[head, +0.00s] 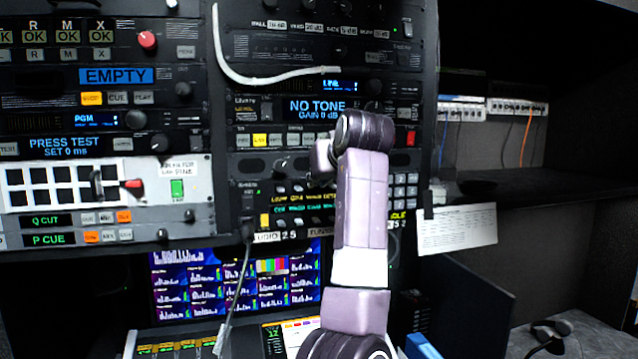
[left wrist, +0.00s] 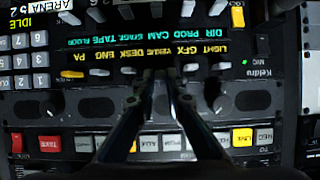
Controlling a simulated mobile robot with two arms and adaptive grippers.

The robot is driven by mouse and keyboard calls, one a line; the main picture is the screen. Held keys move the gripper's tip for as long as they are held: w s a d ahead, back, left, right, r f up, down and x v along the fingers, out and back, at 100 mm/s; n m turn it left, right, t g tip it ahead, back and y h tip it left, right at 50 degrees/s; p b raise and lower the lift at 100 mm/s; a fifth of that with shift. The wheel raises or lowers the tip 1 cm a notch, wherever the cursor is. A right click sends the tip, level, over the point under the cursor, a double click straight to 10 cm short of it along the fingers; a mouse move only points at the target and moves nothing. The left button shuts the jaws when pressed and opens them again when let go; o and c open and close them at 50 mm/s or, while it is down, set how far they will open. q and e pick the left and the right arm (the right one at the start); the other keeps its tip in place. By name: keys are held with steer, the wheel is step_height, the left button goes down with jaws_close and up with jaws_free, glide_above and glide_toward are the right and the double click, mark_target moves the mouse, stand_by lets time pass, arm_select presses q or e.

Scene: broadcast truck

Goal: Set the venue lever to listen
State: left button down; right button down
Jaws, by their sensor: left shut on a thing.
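The intercom panel has two rows of lit labels, shown upside down in the left wrist view. The yellow VENUE label (left wrist: 157,50) sits between GFX and DESK. My left gripper (left wrist: 158,78) points at the panel with its fingertips close together, shut on the small venue lever at that label. The fingertips mostly hide this lever, so its position cannot be told. Neighbouring white levers (left wrist: 190,67) show on both sides. In the head view the panel (head: 290,208) is partly behind my left arm, which hides the fingertips. My right gripper is not in view.
A row of lit buttons (left wrist: 242,137) and dark knobs (left wrist: 214,98) lie close around the fingers. A keypad (head: 405,190) is right of my arm. A cable (head: 240,280) hangs in front of the monitor (head: 190,285). A paper sheet (head: 456,229) hangs from the right shelf.

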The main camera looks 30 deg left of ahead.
arm_select(q)
steer(key=shift+r, duration=0.2)
stand_by(0.3)
steer(key=c, duration=2.3)
jaws_free()
steer(key=shift+o, duration=0.2)
steer(key=v, duration=1.1)
steer(key=shift+s+d+r, duration=0.15)
steer(key=shift+d+r, duration=0.15)
